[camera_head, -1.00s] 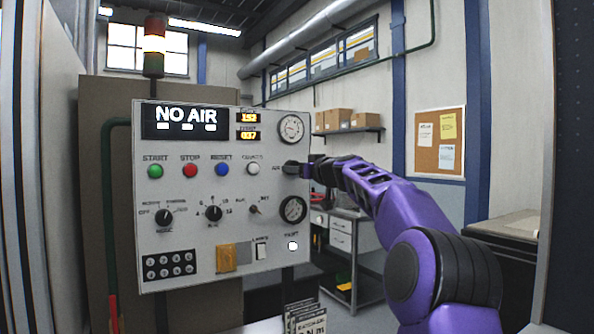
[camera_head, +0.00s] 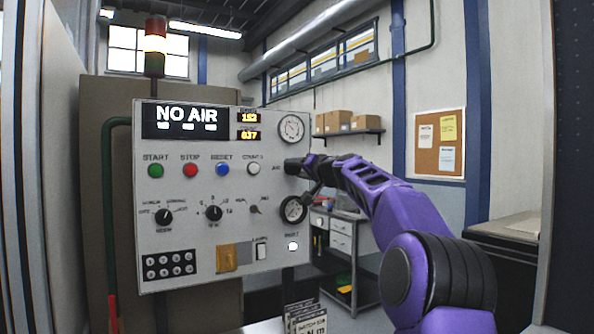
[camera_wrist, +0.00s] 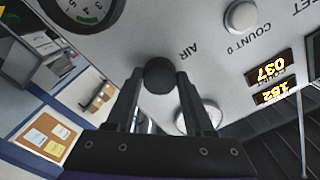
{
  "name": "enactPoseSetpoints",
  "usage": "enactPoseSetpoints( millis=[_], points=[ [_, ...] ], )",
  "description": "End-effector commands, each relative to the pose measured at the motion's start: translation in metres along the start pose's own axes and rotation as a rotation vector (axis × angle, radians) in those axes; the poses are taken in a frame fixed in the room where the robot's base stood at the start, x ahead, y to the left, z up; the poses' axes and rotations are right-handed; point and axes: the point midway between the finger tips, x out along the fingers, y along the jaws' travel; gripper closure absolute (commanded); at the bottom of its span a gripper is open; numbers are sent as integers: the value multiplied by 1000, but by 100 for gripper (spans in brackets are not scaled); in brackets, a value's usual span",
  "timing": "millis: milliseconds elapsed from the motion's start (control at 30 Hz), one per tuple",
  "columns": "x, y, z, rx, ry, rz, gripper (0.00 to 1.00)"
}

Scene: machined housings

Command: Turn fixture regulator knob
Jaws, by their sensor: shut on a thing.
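The regulator knob (camera_wrist: 160,76) is a dark round knob beside the "AIR" label on the grey control panel (camera_head: 215,240). In the wrist view it sits between the two fingers of my gripper (camera_wrist: 158,88), which is shut on it. In the head view my gripper (camera_head: 303,168) is at the panel's right side, between two round gauges, and mostly hides the knob. The upper gauge (camera_head: 291,128) and lower gauge (camera_head: 293,209) show needles. The panel's display (camera_head: 186,121) reads "NO AIR".
A row of buttons, green (camera_head: 155,170), red (camera_head: 190,170), blue (camera_head: 222,168) and white (camera_head: 253,168), lies left of my gripper. Selector knobs and a yellow block (camera_head: 227,257) are below. A workbench (camera_head: 341,235) stands behind the panel at right.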

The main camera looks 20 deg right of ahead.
Motion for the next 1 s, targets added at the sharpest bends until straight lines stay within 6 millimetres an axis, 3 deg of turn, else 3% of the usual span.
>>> enactPoseSetpoints(
  millis=[600, 1000],
  points=[
    [0, -1, 0, 566, -3, 2, 100],
    [0, -1, 0, 778, -2, 2, 100]
  ],
)
